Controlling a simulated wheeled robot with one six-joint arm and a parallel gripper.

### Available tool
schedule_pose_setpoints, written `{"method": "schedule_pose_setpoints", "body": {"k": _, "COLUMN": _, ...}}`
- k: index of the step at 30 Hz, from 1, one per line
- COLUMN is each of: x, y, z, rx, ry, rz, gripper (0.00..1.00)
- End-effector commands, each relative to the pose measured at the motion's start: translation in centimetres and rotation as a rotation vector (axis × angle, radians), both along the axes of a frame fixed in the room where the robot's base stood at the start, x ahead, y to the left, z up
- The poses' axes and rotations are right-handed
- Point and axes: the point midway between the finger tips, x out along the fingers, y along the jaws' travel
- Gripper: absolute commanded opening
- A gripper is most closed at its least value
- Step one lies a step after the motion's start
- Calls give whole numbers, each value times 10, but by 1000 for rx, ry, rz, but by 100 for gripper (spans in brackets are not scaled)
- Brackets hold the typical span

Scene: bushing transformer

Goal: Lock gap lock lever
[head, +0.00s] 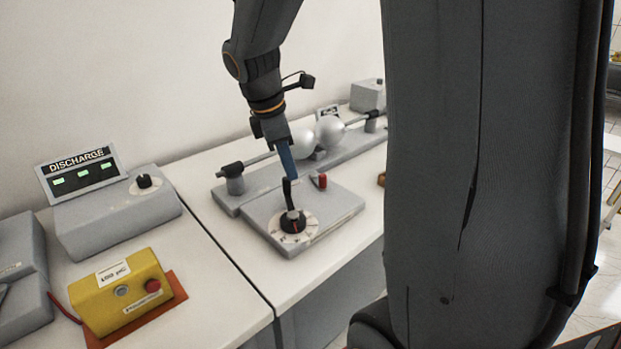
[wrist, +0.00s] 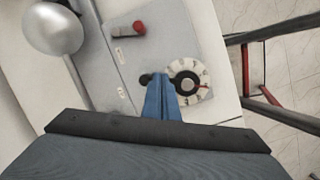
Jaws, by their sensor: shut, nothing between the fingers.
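A red-ended lever (head: 320,181) sits on the grey sphere-gap base plate, and it also shows in the wrist view (wrist: 130,29) beside small labels. A black lever (head: 287,190) rises near the black knob and white dial (head: 292,225); the dial shows in the wrist view (wrist: 187,84). I cannot tell for certain which lever is the gap lock. My gripper (head: 290,170), with blue fingers, is shut and empty. Its fingertips (wrist: 160,80) are close to the black lever and partly hide it; contact is unclear. The red lever is apart from the fingers.
Two metal spheres (head: 329,131) on a rod stand behind the plate. A DISCHARGE box (head: 115,215) with a knob and a yellow box (head: 122,290) with a red button stand on the left table. The front right of the white table is clear.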

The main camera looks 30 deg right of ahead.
Motion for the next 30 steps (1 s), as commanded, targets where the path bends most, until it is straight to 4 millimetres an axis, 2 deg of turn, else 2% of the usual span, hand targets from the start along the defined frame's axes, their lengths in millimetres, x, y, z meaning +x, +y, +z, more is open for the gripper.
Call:
{"method": "schedule_pose_setpoints", "body": {"k": 6, "x": 23, "y": -27, "z": 19, "rx": -85, "ry": 90, "rz": 227, "gripper": 0}}
{"method": "schedule_pose_setpoints", "body": {"k": 14, "x": 30, "y": -38, "z": 30, "rx": -121, "ry": 134, "rz": 322, "gripper": 0}}
{"method": "schedule_pose_setpoints", "body": {"k": 25, "x": 30, "y": -39, "z": 27, "rx": -121, "ry": 135, "rz": 323, "gripper": 0}}
{"method": "schedule_pose_setpoints", "body": {"k": 30, "x": 29, "y": -45, "z": 10, "rx": -119, "ry": 139, "rz": 321, "gripper": 0}}
